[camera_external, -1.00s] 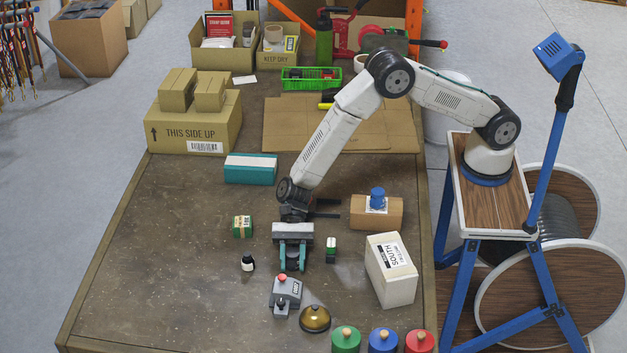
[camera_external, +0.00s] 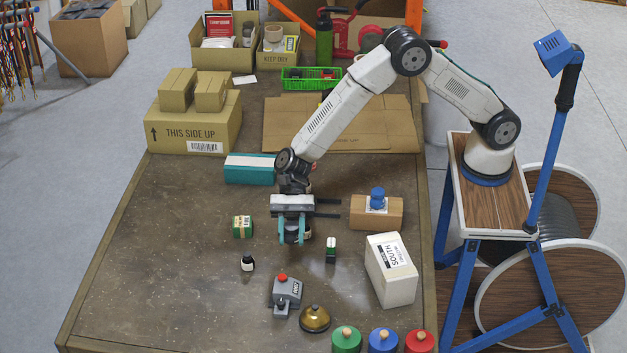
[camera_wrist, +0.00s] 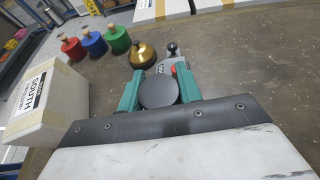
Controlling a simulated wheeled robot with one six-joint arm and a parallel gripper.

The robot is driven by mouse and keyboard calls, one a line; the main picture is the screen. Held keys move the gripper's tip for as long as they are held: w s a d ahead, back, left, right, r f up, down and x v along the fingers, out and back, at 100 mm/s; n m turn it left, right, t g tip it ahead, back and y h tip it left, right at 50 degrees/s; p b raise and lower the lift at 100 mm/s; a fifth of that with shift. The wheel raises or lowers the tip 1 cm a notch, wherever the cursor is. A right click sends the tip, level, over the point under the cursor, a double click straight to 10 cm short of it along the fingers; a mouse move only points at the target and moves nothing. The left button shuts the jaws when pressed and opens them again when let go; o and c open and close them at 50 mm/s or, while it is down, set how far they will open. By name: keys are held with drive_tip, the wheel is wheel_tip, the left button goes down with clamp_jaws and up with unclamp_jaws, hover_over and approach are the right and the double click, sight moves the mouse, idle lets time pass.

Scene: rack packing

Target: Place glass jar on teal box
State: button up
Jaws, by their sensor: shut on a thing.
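The glass jar (camera_external: 292,237) is between the teal fingers of my gripper (camera_external: 293,240), which is shut on it. The jar looks upright and appears held above the table. In the wrist view its round dark lid (camera_wrist: 158,92) shows between the fingers (camera_wrist: 158,88); its body is hidden below the lid. The teal box (camera_external: 248,177), with a white band on top, lies on the table behind and left of my gripper. Its right end is close to my wrist in the external view. The teal box is not in the wrist view.
A green small box (camera_external: 242,227) and a dark bottle (camera_external: 248,262) stand left of my gripper. A green-and-white item (camera_external: 331,250), a brown box (camera_external: 386,213) and a white box (camera_external: 390,270) stand right. A grey device (camera_external: 286,293) and brass bell (camera_external: 315,318) are in front.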

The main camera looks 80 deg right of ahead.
drive_tip(key=w+d+r+m+t, duration=0.15)
drive_tip(key=w+d, duration=0.25)
drive_tip(key=d, duration=0.6)
drive_tip(key=w+d+r+m+t, duration=0.1)
drive_tip(key=w+d+m+t, duration=0.15)
drive_tip(key=d, duration=0.75)
drive_tip(key=s+d+f+m+t+h, duration=0.1)
drive_tip(key=d+m+t, duration=0.15)
drive_tip(key=d, duration=0.65)
drive_tip(key=s+d+m+t+h, duration=0.2)
drive_tip(key=d+t, duration=0.1)
drive_tip(key=d, duration=0.7)
hover_over(245, 163)
drive_tip(key=shift+f+g, duration=0.25)
drive_tip(key=shift+f, duration=2.2)
drive_tip(key=shift+f, duration=0.15)
drive_tip(key=o, duration=1)
drive_tip(key=shift+o, duration=0.2)
